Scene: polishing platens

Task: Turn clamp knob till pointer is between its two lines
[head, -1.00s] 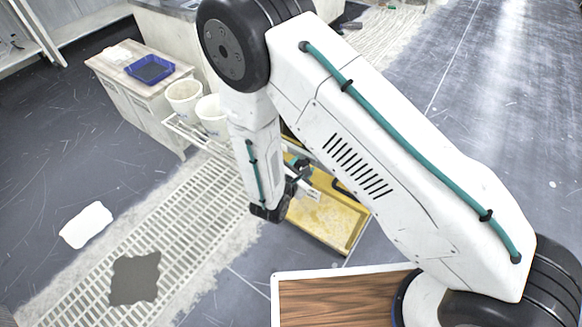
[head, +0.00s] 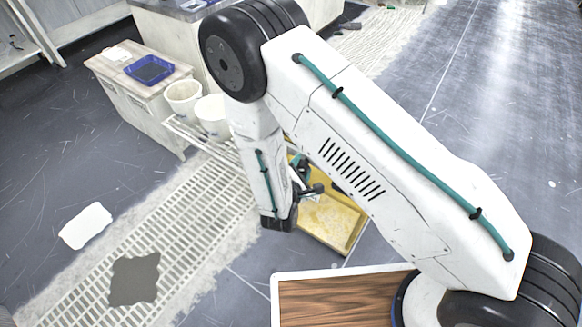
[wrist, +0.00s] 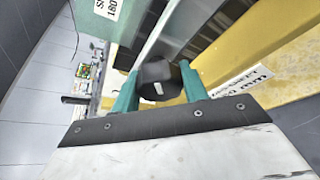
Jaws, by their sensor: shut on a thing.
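In the wrist view, a black clamp knob (wrist: 157,84) with a small white mark on its face sits between the two teal fingers of my gripper (wrist: 159,80). The gripper is shut on the knob, one finger on each side. Pale metal bars and a yellow frame (wrist: 245,50) lie behind and beside the knob. I cannot make out the pointer or its two lines. In the head view, my arm covers most of the clamp area, and the knob cannot be told apart there.
In the head view, a yellow tray-like machine part (head: 333,222) stands below my arm. White buckets (head: 212,116) and a bench with a blue tray (head: 149,70) are at the back left. A wood-topped surface (head: 335,300) is at the front. Floor grating (head: 190,230) lies left.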

